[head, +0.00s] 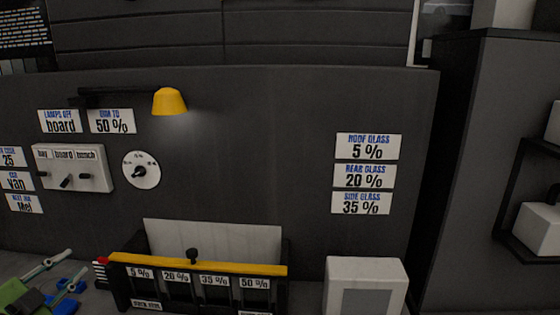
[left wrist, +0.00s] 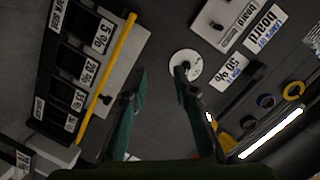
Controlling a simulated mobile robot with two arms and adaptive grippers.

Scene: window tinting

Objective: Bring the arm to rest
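My left gripper (head: 78,260) comes in at the bottom left corner of the head view, with its green body and two slim fingers pointing up and right. The left wrist view shows its two dark green fingers spread apart (left wrist: 160,85), with nothing between them. Beyond the fingertips is the white round dial (left wrist: 185,66) on the dark wall panel. The dial also shows in the head view (head: 141,170), up and to the right of the gripper. My right gripper is in neither view.
The film rack (head: 197,270) with a yellow bar stands right of the gripper. A white box (head: 365,288) stands farther right. A switch box (head: 73,168) and yellow lamp (head: 170,101) are on the panel (head: 270,150).

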